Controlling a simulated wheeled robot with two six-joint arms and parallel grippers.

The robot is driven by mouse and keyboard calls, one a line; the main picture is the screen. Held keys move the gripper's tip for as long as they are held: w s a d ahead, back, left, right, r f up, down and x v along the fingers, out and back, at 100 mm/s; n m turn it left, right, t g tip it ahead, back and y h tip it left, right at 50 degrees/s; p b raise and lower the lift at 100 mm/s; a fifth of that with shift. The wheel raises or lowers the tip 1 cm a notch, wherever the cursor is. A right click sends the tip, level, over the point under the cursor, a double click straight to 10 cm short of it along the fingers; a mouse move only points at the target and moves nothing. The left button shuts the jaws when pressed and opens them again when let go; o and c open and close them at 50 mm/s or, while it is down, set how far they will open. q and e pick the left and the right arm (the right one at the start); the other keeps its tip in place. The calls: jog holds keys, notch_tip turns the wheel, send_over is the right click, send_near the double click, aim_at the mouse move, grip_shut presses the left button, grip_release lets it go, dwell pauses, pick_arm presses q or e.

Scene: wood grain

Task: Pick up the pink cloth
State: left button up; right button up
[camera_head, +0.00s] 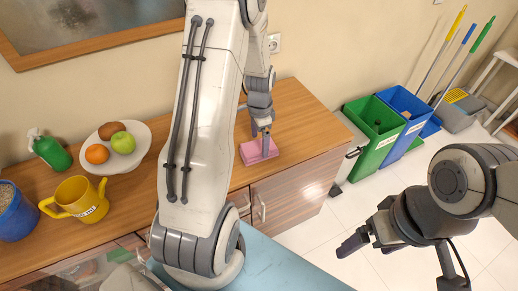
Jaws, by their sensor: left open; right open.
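My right gripper (356,241) is open and empty, out over the floor in front of the cabinet, well away from the cloth.
A white plate (140,160) with fruit, a green spray bottle (52,152), a yellow two-handled cup (80,199) and a blue pot (14,216) stand on the cabinet top (300,125) at left. Green (372,140) and blue (408,115) bins stand right of the cabinet.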

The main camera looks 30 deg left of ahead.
aim_at(259, 147)
pick_arm(q)
notch_tip(259, 147, down, 3)
jog(key=shift+f, duration=0.15)
jog(key=shift+a, duration=0.1)
jog(key=c, duration=1.2)
jog(key=shift+r, duration=0.45)
jog(key=r, duration=0.3)
jog(key=shift+w+d+r, duration=0.1)
jog(key=shift+d+r, duration=0.25)
jog(key=w+d+r, duration=0.1)
jog(key=d+r, duration=0.1)
jog(key=d, duration=0.1)
jog(key=w+d+r, duration=0.1)
jog(key=d+r, duration=0.1)
jog(key=d, duration=0.2)
jog(key=w+d+r+b, duration=0.1)
jog(key=d+r, duration=0.1)
jog(key=d, duration=0.1)
jog(key=shift+w+d+r, duration=0.2)
jog(key=shift+d+r, duration=0.05)
